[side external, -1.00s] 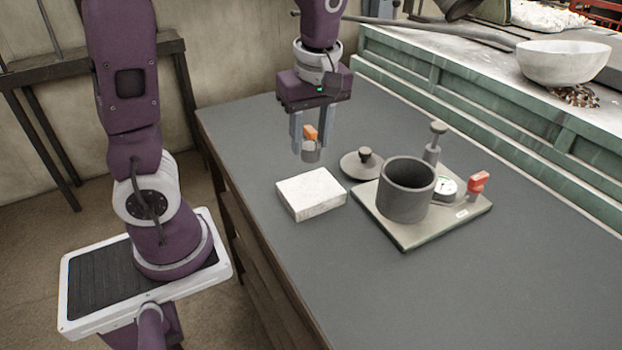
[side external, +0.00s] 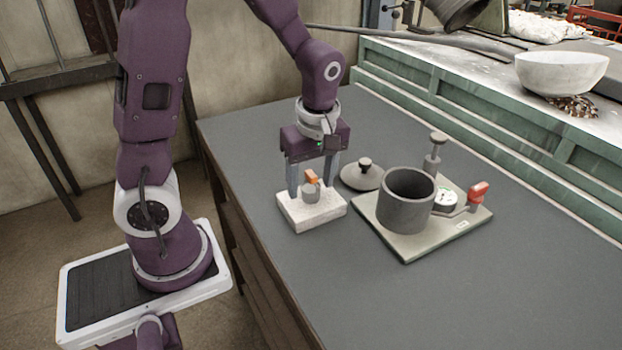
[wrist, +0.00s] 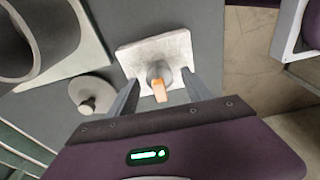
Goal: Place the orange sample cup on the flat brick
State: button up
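The orange sample cup shows as a small grey cup with an orange tab (side external: 311,193). It stands upright on the flat brick (side external: 325,217), a pale white block on the table. In the wrist view the cup (wrist: 157,71) sits near the middle of the brick (wrist: 135,57). My gripper (side external: 311,190) is right over the brick with its fingers on either side of the cup. In the wrist view, gaps show between the cup and both fingers, so my gripper (wrist: 160,85) is open. The fingertips are close to the brick's top; contact cannot be told.
A round knobbed lid (side external: 361,178) lies just behind the brick. A dark pot (side external: 405,202) stands on a pale base plate (side external: 410,243) to the right, with a gauge (side external: 444,201) and a red-handled part (side external: 478,193). The front table area is clear.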

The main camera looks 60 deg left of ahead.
aim_at(315, 184)
notch_tip(315, 184, up, 12)
jog(key=d, duration=0.2)
jog(key=s+d+r+m+t+h, duration=0.1)
jog(key=s+d+m+t, duration=0.1)
jog(key=s+m, duration=0.4)
jog(key=s+d+r+m+t, duration=0.1)
jog(key=s+d+m+t, duration=0.2)
jog(key=s+m, duration=0.3)
jog(key=d+m, duration=0.1)
jog(key=m, duration=0.4)
jog(key=shift+s+t+h, duration=0.3)
jog(key=shift+s+h, duration=0.1)
jog(key=shift+o, duration=0.4)
